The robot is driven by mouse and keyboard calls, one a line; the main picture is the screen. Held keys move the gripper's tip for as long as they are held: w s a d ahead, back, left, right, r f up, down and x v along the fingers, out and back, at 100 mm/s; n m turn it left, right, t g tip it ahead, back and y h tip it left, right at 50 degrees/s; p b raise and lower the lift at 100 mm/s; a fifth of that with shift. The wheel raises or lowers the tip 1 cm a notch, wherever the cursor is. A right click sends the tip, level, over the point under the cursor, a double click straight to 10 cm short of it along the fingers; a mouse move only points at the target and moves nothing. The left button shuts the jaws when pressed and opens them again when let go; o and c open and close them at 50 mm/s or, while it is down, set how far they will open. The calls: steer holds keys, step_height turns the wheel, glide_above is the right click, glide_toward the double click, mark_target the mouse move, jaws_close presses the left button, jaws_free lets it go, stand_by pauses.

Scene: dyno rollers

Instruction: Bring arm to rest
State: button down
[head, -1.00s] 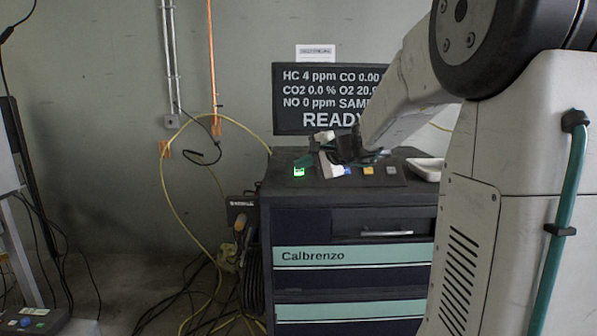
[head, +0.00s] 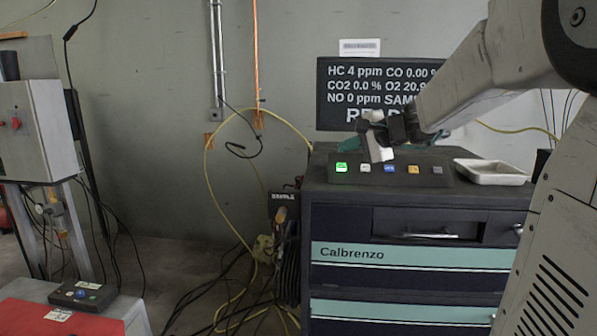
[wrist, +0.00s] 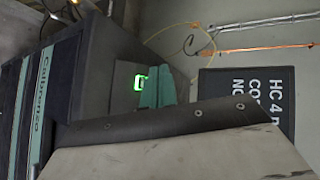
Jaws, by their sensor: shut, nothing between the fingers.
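My gripper (head: 376,137) is at the end of my arm, which reaches in from the right of the head view. It is shut and empty, raised above the button panel on top of the dark Calbrenzo cabinet (head: 342,225). In the wrist view the green fingers (wrist: 157,88) show beside the lit green button (wrist: 140,82), pressed together. In the head view the green button (head: 341,167) glows at the left end of the button row, below and left of the gripper.
A screen (head: 335,95) reading READY hangs behind the cabinet. A white tray (head: 491,172) sits on the cabinet's right. At left are a grey control box (head: 40,130) and a small button box (head: 82,295). Cables (head: 215,290) lie on the floor left of the cabinet.

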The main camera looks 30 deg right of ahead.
steer(key=shift+a, duration=0.1)
steer(key=s+a+f+n+g+y, duration=0.1)
steer(key=s+a+f+n+g, duration=0.7)
steer(key=s+a+f, duration=0.45)
steer(key=s+a+f+n+g+h, duration=0.1)
steer(key=s+n, duration=0.3)
steer(key=s, duration=0.6)
steer(key=s+a+f+n+g+h, duration=0.2)
steer(key=s+a+n+h, duration=0.1)
steer(key=s, duration=0.7)
steer(key=shift+a+f+n+g, duration=0.15)
steer(key=shift+a+n+g, duration=0.25)
steer(key=shift+a, duration=0.4)
